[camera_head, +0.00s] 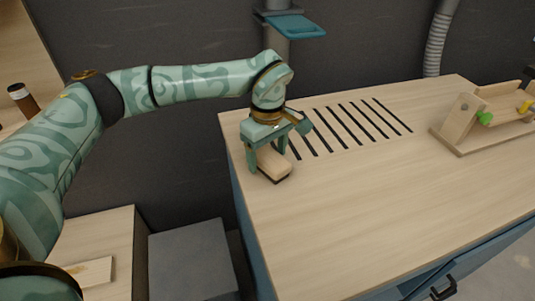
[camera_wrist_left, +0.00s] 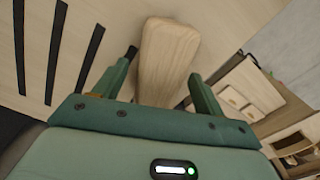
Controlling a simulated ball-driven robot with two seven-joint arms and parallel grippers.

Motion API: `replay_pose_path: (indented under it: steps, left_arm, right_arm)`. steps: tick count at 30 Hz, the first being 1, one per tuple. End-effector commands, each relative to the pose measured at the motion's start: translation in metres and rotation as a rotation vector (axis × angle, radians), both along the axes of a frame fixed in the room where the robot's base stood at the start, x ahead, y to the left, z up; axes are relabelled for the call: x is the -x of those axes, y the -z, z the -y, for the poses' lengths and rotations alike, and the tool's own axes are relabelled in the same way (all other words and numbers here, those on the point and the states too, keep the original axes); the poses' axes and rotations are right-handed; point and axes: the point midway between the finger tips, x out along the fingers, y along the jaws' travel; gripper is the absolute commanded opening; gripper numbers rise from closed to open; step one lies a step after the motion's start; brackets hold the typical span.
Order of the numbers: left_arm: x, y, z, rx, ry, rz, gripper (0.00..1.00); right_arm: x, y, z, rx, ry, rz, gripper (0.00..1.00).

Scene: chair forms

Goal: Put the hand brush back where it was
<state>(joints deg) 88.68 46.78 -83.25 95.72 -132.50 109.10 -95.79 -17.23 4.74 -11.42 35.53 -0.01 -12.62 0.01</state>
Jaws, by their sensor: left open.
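The hand brush (camera_head: 275,166) lies on the wooden bench top near its left edge, beside the slots. Its pale wooden back faces up, and a dark strip shows along its lower edge. My left gripper (camera_head: 266,154) is over the brush, pointing down, with one finger on either side of it. In the left wrist view the brush (camera_wrist_left: 167,52) runs between the two fingers of the open gripper (camera_wrist_left: 158,82), with a gap visible on each side. Part of the brush is hidden by the gripper. My right gripper is not in view.
The bench top (camera_head: 390,190) is clear at the front and middle. Several dark slots (camera_head: 350,126) lie behind the brush. A wooden jig (camera_head: 470,122) with green and yellow knobs stands at the right. A grey box (camera_head: 190,262) is below, left of the bench.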

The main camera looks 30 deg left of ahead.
Motion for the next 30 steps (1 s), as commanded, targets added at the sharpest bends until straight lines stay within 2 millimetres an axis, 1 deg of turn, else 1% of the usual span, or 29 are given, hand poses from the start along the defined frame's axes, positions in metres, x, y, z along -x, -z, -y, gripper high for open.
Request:
replay_pose_path:
  steps: [1,2,9,12,15,20,30]
  left_arm:
    - [0.000,-0.012,0.000,0.000,0.000,0.005,0.71]
    - [0.000,-0.018,0.000,0.000,0.000,0.006,0.71]
    - [0.000,-0.077,0.000,0.000,0.000,0.009,0.71]
    - [0.000,-0.096,0.000,-0.001,-0.001,0.008,0.71]
    - [0.000,-0.109,0.000,0.000,0.000,0.004,0.71]
    - [0.000,-0.117,0.000,0.001,-0.001,0.002,0.71]
    - [0.000,-0.116,0.000,0.000,0.000,0.001,0.71]
  right_arm:
    - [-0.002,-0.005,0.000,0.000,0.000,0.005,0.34]
    - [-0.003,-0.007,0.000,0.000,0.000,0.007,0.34]
    - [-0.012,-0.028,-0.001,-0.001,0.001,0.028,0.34]
    - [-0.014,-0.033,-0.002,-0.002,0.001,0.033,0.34]
    - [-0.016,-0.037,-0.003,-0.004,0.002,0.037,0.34]
    - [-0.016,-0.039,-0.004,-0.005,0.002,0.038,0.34]
    - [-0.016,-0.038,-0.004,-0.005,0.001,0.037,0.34]
